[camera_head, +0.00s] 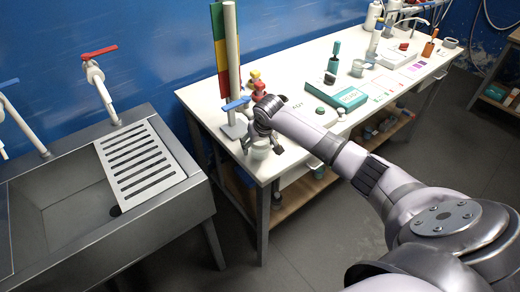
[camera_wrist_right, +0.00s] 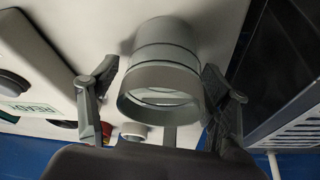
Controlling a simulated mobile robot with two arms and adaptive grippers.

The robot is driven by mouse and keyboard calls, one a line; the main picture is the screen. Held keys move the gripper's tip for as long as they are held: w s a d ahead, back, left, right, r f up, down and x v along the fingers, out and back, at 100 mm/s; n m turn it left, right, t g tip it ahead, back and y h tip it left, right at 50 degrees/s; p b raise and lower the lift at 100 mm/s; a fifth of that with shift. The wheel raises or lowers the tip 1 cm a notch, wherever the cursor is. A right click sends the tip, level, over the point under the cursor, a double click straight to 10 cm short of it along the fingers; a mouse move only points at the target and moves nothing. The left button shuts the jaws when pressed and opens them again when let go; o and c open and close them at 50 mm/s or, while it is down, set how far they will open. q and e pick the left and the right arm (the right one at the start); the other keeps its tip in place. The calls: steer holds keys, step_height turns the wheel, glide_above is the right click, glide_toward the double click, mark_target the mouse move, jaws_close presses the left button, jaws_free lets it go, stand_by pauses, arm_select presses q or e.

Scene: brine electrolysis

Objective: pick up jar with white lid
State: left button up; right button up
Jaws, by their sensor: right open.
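A pale jar (camera_head: 260,143) stands near the left front corner of the white table, largely hidden under my right gripper (camera_head: 262,147). In the right wrist view, a grey-looking cylindrical jar (camera_wrist_right: 165,72) stands between the two spread fingers of my right gripper (camera_wrist_right: 160,100). Its round end faces the camera, and its lid colour looks grey in the shade. The fingers are on either side of it, with a visible gap on the left. The right finger is close to its side, and I cannot tell whether it touches. My left gripper is out of view.
A stand with a blue lever (camera_head: 235,105) is close behind the gripper. A green box (camera_head: 350,97), bottles and small items stand farther right on the table (camera_head: 205,95). A metal sink (camera_head: 75,205) is to the left, past a narrow gap.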

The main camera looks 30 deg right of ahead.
steer(key=c, duration=1.3)
steer(key=shift+c, duration=0.4)
steer(key=shift+r, duration=0.15)
